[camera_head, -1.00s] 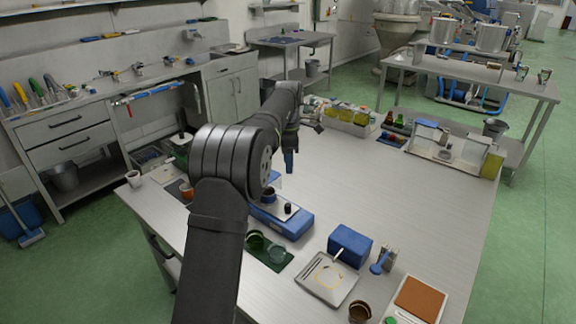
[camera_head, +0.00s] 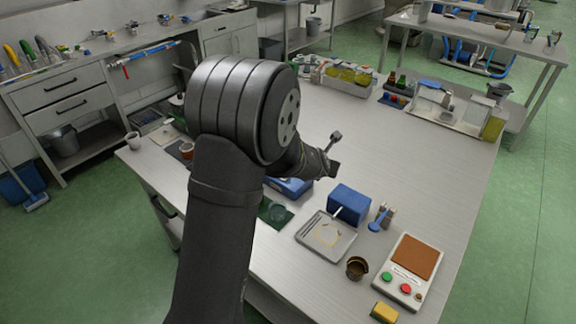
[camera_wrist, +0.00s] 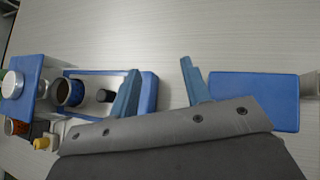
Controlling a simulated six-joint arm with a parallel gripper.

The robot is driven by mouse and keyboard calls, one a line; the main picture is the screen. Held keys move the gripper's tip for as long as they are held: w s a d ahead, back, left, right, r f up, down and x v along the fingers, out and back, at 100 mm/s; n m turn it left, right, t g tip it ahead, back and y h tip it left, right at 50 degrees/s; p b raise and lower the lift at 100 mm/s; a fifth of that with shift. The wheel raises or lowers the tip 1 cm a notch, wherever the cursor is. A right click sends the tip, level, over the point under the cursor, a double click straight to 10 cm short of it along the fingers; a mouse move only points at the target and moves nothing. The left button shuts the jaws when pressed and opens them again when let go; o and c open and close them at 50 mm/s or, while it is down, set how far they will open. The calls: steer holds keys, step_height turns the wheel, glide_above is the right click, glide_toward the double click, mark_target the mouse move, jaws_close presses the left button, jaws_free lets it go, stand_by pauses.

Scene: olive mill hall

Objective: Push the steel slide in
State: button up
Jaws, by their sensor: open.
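The steel slide (camera_wrist: 88,88) is a grey plate with a black knob (camera_wrist: 105,96), set in a blue base (camera_wrist: 150,92) in the wrist view. A dark round cup (camera_wrist: 70,92) stands at the left part of this plate. In the head view my arm hides most of the blue base (camera_head: 291,187), and the slide is hidden there.
A blue box (camera_head: 348,204) stands right of the base; it also shows in the wrist view (camera_wrist: 254,100). A steel tray (camera_head: 326,236), a brown cup (camera_head: 356,267) and a scale with buttons (camera_head: 408,270) lie nearer the front. The table's middle right is clear.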

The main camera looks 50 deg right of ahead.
steer(key=w+a+n+t, duration=0.1)
steer(key=a+n+t, duration=0.5)
steer(key=a, duration=0.7)
steer(key=x, duration=1.7)
steer(key=shift+w+d, duration=0.1)
steer(key=shift+w, duration=0.15)
jaws_close()
